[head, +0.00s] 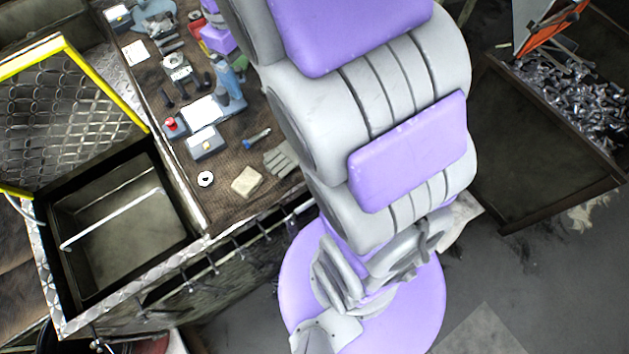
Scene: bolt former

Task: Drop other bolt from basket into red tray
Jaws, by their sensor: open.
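Many loose metal bolts (580,95) are heaped in a dark metal bin (545,185) at the upper right, and no single bolt stands out. An orange-red panel (552,25) is partly cut off at the top right above the heap. I cannot tell if it is the red tray. No basket is clearly recognisable. My own grey and purple body fills the middle of the view and hides what lies behind it. I cannot make out my gripper.
A brown workbench (225,185) at the upper left holds tools, small devices, a glove (281,158) and a blue-handled tool (257,138). An open dark box (120,235) stands at the left beside a yellow-framed guard (75,110). Grey floor (545,280) is clear at the lower right.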

